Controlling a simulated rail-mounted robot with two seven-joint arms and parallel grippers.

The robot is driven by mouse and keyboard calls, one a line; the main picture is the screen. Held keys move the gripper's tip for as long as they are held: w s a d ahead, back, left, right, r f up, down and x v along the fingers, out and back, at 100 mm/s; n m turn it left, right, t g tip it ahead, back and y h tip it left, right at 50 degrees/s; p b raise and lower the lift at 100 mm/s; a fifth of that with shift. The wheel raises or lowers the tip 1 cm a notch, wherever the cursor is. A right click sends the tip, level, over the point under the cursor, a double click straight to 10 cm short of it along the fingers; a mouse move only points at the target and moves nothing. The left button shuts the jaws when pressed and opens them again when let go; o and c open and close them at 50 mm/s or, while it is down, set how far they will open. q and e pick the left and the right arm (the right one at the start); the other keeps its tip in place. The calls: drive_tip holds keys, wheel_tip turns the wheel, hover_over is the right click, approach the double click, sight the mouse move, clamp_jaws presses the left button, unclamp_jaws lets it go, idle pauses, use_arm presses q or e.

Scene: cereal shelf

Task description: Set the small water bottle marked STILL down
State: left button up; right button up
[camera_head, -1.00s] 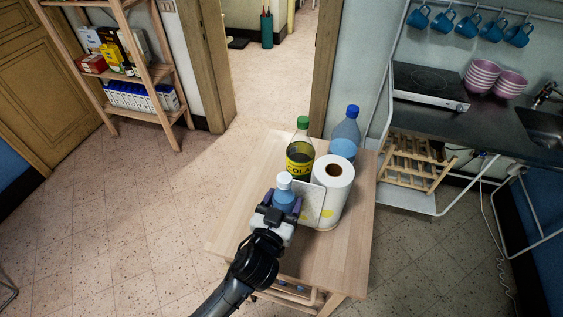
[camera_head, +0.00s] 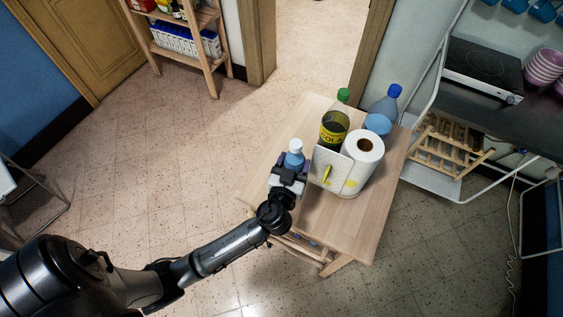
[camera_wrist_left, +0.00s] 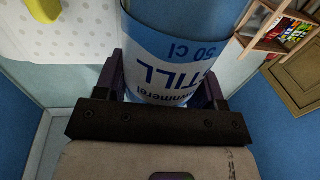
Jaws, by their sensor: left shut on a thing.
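The small water bottle marked STILL (camera_head: 294,157) has a white cap and shows upright in the head view, over the left part of the wooden table. My left gripper (camera_head: 291,174) is shut around it. In the left wrist view the bottle's blue and white label (camera_wrist_left: 168,75) with "STILL" and "50 cl" fills the middle between the fingers of my left gripper (camera_wrist_left: 165,88). The wooden table (camera_head: 335,222) has bare room in front of and left of the bottle. Whether the bottle's base touches the tabletop is hidden by the gripper. My right gripper is not in view.
Behind are a cola bottle (camera_head: 335,125) and a large blue-capped bottle (camera_head: 383,108). A counter with a hotplate (camera_head: 484,68) is at the right.

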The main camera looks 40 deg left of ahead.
use_arm(q)
drive_tip(key=a+f, duration=0.5)
drive_tip(key=f, duration=0.2)
drive_tip(key=shift+a+f, duration=0.2)
drive_tip(key=shift+a, duration=0.2)
drive_tip(key=shift+w, duration=0.1)
drive_tip(key=shift+f, duration=0.15)
drive_tip(key=o, duration=0.7)
drive_tip(key=shift+b, duration=0.3)
drive_tip(key=o, duration=0.5)
